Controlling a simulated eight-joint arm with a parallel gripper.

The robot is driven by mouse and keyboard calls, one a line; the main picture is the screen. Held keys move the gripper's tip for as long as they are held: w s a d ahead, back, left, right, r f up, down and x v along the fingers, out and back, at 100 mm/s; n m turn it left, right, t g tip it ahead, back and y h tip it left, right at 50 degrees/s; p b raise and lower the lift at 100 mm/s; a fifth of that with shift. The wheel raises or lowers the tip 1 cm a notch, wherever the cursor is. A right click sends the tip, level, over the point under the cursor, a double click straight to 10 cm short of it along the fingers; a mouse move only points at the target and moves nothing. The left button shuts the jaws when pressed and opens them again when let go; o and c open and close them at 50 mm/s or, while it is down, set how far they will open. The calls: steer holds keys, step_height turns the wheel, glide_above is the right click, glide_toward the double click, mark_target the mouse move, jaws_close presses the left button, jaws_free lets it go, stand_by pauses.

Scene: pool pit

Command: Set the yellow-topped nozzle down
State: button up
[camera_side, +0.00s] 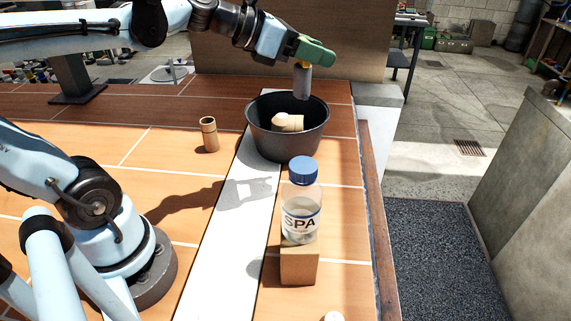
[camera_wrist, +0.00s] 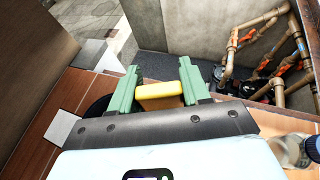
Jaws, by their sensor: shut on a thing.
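My gripper (camera_side: 316,52), with green fingers, is shut on the yellow-topped nozzle (camera_side: 302,82). The nozzle has a grey body that hangs down below the fingers, with a bit of yellow at its top. In the wrist view its yellow top (camera_wrist: 160,92) sits between the two green fingers (camera_wrist: 158,82). The nozzle is held over the black bucket (camera_side: 262,142), and its lower end appears near the bucket's far rim. I cannot tell its exact height above the bucket. A tan and cream fitting (camera_side: 288,122) lies inside the bucket.
A short brown cylinder (camera_side: 209,134) stands left of the bucket. A blue-capped SPA bottle (camera_side: 301,205) stands on a cardboard-coloured block (camera_side: 299,264) in front. The tiled deck left of the white strip is mostly clear. A wooden edge (camera_side: 374,200) bounds the right side.

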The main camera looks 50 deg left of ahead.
steer(key=shift+s+a+r+n+y, duration=0.55)
steer(key=shift+s+r, duration=0.15)
steer(key=shift+r, duration=0.1)
steer(key=shift+f, duration=0.1)
steer(key=shift+d+f+m+h, duration=0.15)
steer(key=shift+f+m+h, duration=0.1)
steer(key=shift+f, duration=0.1)
steer(key=s+d+f+m+g+h, duration=0.75)
steer(key=s+f+m, duration=0.25)
steer(key=f, duration=0.2)
steer(key=shift+h, duration=0.25)
steer(key=shift+w+a+f, duration=0.75)
steer(key=shift+a+f, duration=1)
steer(key=shift+f, duration=0.1)
steer(key=shift+w+a+f, duration=0.8)
steer(key=shift+a+f, duration=0.95)
steer(key=shift+f, duration=0.05)
steer(key=shift+w+a+f, duration=0.75)
steer(key=shift+a+f, duration=1)
steer(key=shift+f, duration=0.1)
steer(key=shift+f, duration=0.1)
